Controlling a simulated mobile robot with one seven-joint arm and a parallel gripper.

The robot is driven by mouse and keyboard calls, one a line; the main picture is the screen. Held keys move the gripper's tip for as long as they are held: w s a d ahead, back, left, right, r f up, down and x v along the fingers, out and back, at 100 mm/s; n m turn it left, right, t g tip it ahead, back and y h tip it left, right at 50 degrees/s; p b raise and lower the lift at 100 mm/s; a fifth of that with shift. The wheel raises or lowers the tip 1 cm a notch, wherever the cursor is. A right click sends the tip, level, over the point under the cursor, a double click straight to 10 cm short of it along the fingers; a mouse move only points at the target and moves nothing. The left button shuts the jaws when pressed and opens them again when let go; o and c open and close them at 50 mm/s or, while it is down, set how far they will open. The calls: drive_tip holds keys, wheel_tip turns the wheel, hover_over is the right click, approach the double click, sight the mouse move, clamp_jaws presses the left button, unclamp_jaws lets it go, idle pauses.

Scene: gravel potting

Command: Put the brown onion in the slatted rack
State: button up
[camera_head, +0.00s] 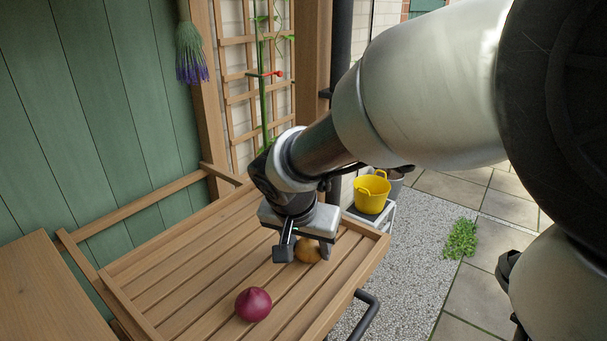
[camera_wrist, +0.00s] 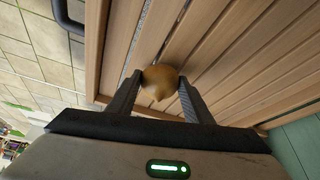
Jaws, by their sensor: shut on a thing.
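The brown onion (camera_head: 308,251) is between the two fingers of my gripper (camera_head: 304,253), over the far right part of the slatted rack (camera_head: 187,291). In the wrist view the brown onion (camera_wrist: 160,81) sits between the fingertips, which press on it from both sides. The wooden slats of the rack (camera_wrist: 240,62) show behind it. I cannot tell whether the onion touches the slats or hangs just above them. One finger hides part of the onion in the head view.
A red onion (camera_head: 253,304) lies on the slats nearer the front. A low wooden rim edges the rack. A yellow tub (camera_head: 371,193) stands beyond its right side. A green board wall (camera_head: 100,110) rises at the left. The middle slats are clear.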

drive_tip(key=o, duration=1.1)
drive_tip(key=shift+r+p, duration=0.3)
drive_tip(key=shift+r, duration=0.05)
drive_tip(key=p+v, duration=0.1)
drive_tip(key=v, duration=1)
drive_tip(key=s+d+n+t+y, duration=0.1)
drive_tip(key=s+d+n, duration=0.3)
drive_tip(key=s+d, duration=0.7)
drive_tip(key=shift+s+d+y, duration=0.25)
drive_tip(key=shift+d+y, duration=0.05)
drive_tip(key=shift+d, duration=1.15)
